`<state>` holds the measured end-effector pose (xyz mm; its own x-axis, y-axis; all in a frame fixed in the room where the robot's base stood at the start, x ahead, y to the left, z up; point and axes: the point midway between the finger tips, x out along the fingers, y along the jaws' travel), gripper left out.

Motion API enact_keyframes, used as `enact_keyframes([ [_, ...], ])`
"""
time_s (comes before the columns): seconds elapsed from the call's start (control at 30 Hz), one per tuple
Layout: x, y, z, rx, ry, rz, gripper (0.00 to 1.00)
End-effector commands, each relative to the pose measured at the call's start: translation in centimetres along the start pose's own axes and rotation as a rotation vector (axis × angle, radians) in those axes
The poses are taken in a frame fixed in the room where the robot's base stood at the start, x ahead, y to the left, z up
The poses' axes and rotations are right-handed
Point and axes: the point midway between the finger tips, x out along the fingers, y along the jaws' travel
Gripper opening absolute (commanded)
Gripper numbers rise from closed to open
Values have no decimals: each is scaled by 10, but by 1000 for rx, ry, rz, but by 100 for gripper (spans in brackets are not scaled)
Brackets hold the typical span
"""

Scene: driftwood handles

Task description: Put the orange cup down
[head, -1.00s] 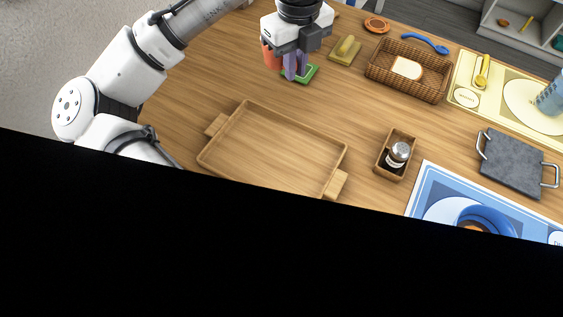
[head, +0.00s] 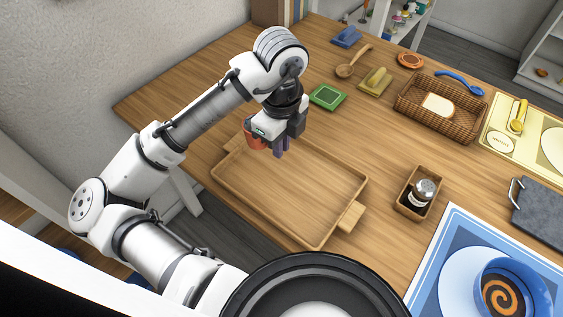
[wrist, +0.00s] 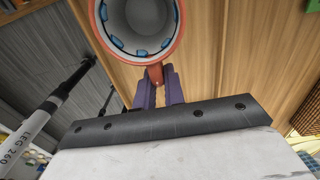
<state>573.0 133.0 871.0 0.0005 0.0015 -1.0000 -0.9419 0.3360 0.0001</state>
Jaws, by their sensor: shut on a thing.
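The orange cup (head: 255,137) hangs in my gripper (head: 282,148), mostly hidden behind it in the head view. The wrist view shows the cup (wrist: 178,50) from its open top, with an orange rim and a grey inside with blue marks. My gripper (wrist: 160,88) has purple fingers shut on the cup's handle (wrist: 155,74). In the head view the gripper and cup are over the far left part of a wooden tray (head: 300,190). I cannot tell how high the cup is above it. The tray looks empty.
A green square coaster (head: 328,97) lies bare behind the tray. A small wooden box (head: 410,204) with a shaker (head: 424,190) stands to the right. A bread basket (head: 425,122) is farther back. A blue mat with a blue cup (head: 515,285) is at front right.

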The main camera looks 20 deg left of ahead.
Motion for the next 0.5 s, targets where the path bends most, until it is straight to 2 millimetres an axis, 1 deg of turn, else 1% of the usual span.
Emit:
enact_keyframes([
  [0.03, 11, 0, -1, 0, 3, -1, 0],
  [0.1, 20, 0, 0, 0, 2, 0, 0],
  [0.27, 33, 0, 0, 0, 1, 0, 0],
  [0.4, 53, 0, 0, 0, 3, 0, 0],
  [0.5, 64, 0, 0, 0, 2, 0, 0],
])
